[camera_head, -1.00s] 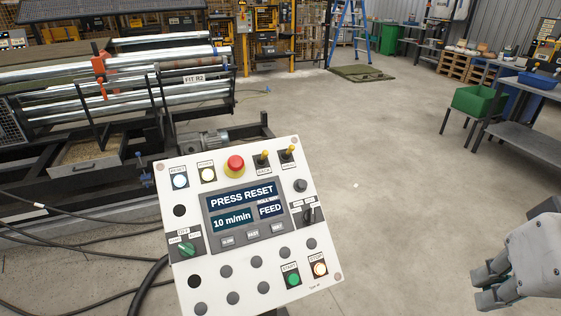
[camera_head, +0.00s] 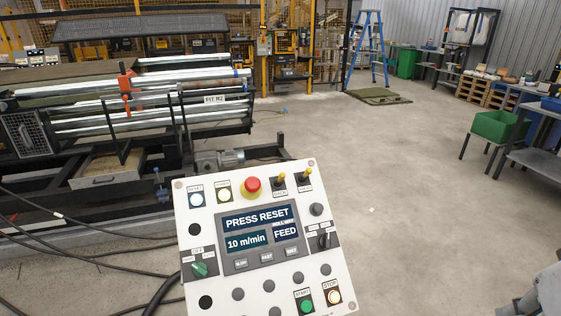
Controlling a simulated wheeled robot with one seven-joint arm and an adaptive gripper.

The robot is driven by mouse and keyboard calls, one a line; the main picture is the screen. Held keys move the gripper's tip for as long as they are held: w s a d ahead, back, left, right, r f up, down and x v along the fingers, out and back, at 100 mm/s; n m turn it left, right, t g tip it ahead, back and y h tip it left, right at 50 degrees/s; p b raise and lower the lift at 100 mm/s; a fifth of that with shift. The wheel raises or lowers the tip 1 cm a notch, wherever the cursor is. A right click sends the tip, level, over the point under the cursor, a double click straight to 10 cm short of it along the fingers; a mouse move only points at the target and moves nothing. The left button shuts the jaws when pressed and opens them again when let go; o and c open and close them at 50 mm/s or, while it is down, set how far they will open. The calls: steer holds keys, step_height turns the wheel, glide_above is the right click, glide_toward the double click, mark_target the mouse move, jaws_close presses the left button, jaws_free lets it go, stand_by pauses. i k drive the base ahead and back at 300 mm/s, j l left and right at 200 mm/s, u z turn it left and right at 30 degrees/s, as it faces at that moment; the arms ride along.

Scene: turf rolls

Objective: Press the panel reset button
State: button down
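The white control panel (camera_head: 187,260) stands tilted in the lower middle. Its reset button (camera_head: 196,198) is at the top left corner, pale with a blue tint, under a small label. The panel's screen (camera_head: 257,222) reads "PRESS RESET", "10 m/min" and "FEED". My gripper (camera_head: 522,307) shows only partly at the bottom right corner, well to the right of the panel and touching nothing visible. Most of it is cut off by the frame edge, so its opening is unclear.
A red emergency stop (camera_head: 251,187), a lit white button (camera_head: 224,194) and two yellow-tipped switches share the panel's top row. A green start button (camera_head: 306,306) and lit stop button (camera_head: 334,297) are at the bottom.

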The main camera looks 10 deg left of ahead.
mark_target(196, 199)
steer(key=j+u, duration=0.1)
steer(key=u, duration=0.3)
steer(key=j+u, duration=0.1)
steer(key=u, duration=0.3)
steer(key=j+u, duration=0.1)
steer(key=u, duration=0.3)
steer(key=j+u, duration=0.1)
steer(key=u, duration=0.3)
steer(key=k, duration=0.05)
